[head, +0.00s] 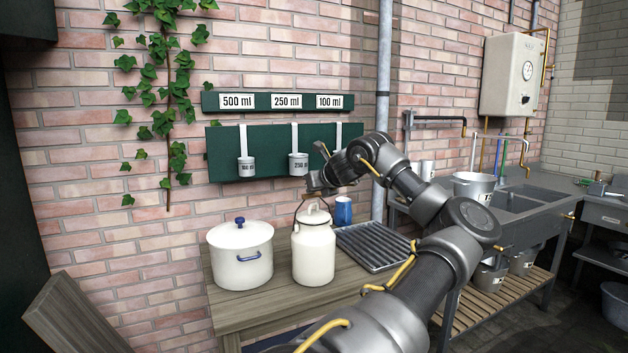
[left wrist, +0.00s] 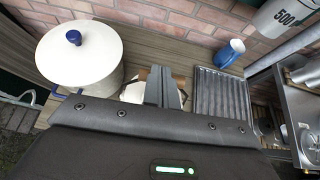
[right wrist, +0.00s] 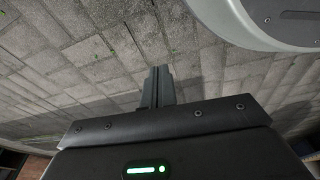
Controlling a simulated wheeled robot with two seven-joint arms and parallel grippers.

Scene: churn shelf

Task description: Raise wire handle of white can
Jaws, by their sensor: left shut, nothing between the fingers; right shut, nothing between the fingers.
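The white can (head: 313,252) stands upright on the wooden table, its lid on. Its thin wire handle (head: 296,212) rises above the lid toward my left gripper (head: 314,190). In the left wrist view the left fingers (left wrist: 165,72) are shut together and cover most of the can (left wrist: 134,93). Brown pieces, apparently the handle's grip (left wrist: 143,74), show on both sides of the fingers. I cannot tell whether the fingers touch the handle. My right gripper (right wrist: 158,72) is shut and empty above the paved floor, away from the table.
A white pot (head: 240,262) with a blue knob stands left of the can. A blue mug (head: 343,211) and a ribbed metal tray (head: 376,244) are behind and right of it. Measuring cups (head: 298,163) hang on the wall rack. A sink unit (head: 520,200) is at the right.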

